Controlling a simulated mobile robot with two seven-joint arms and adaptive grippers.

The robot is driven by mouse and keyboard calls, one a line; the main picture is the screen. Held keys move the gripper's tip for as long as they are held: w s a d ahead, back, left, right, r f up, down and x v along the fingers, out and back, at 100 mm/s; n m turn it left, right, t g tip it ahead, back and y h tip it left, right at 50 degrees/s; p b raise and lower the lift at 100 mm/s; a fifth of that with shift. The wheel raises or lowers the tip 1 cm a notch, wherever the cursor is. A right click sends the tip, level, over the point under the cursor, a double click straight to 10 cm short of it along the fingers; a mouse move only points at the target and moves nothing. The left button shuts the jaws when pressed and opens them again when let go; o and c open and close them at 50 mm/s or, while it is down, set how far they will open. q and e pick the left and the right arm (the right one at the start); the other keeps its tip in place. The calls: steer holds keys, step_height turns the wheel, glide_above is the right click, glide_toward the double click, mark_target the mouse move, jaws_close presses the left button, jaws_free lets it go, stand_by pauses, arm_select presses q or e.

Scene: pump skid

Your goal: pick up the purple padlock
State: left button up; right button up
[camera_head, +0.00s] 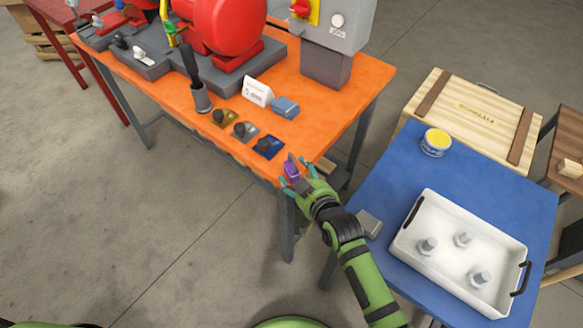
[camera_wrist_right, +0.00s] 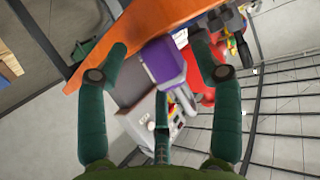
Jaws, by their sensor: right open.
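The purple padlock (camera_head: 291,168) is at the front right edge of the orange table (camera_head: 330,112). My right gripper (camera_head: 298,178) is at that table edge, with its teal fingers spread around the padlock's near end. In the right wrist view, the purple padlock (camera_wrist_right: 163,60) shows between the two open fingers of the right gripper (camera_wrist_right: 159,50), with a gap visible on each side. Whether the padlock's underside rests on the tabletop is hidden. My left gripper is not in view.
A red pump (camera_head: 222,30) stands behind.

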steer(key=c, duration=1.1)
jaws_close()
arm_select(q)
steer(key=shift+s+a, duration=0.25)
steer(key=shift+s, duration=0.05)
arm_select(e)
steer(key=shift+r, duration=0.1)
